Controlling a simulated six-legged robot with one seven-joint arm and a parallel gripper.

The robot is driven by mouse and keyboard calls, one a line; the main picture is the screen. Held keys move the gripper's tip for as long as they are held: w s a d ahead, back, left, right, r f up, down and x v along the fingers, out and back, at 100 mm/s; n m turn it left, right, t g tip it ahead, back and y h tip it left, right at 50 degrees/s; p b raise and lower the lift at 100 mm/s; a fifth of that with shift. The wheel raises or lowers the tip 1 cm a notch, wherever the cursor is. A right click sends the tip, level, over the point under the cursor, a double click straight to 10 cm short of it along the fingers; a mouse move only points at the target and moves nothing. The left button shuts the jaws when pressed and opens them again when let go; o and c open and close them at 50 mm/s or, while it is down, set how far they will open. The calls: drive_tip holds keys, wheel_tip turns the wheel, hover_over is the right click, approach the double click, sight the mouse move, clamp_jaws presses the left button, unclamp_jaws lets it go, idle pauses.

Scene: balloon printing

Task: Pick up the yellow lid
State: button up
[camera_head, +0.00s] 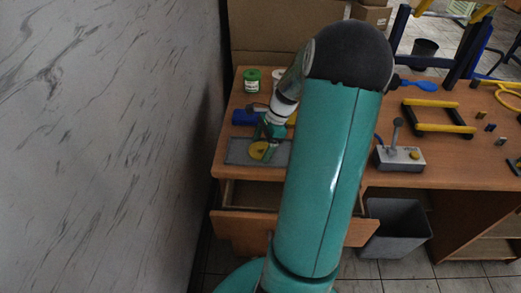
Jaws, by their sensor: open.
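The yellow lid (259,150) is a round yellow disc lying on a grey mat (240,158) near the front left of the wooden desk. My gripper (268,145) is green and sits just above and to the right of the lid, with its fingers pointing down toward it. It is open. Whether the fingertips touch the lid is too small to tell. My own large green arm covers the middle of the view and hides part of the mat and desk.
A green jar (251,80) and a blue object (243,117) stand behind the mat. A grey control box (399,158) with a lever is on the right. An open drawer (252,196) juts out below. A grey bin (397,228) stands on the floor. A wall borders the left.

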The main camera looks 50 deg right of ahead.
drive_tip(key=c, duration=0.6)
drive_tip(key=shift+o, duration=0.2)
drive_tip(key=shift+r, duration=0.4)
wheel_tip(320, 180, up, 2)
drive_tip(key=shift+r, duration=0.1)
drive_tip(key=s+a+r, duration=0.1)
drive_tip(key=s+r, duration=0.9)
drive_tip(key=s, duration=0.3)
drive_tip(key=shift+s+a, duration=0.25)
drive_tip(key=shift+a, duration=0.05)
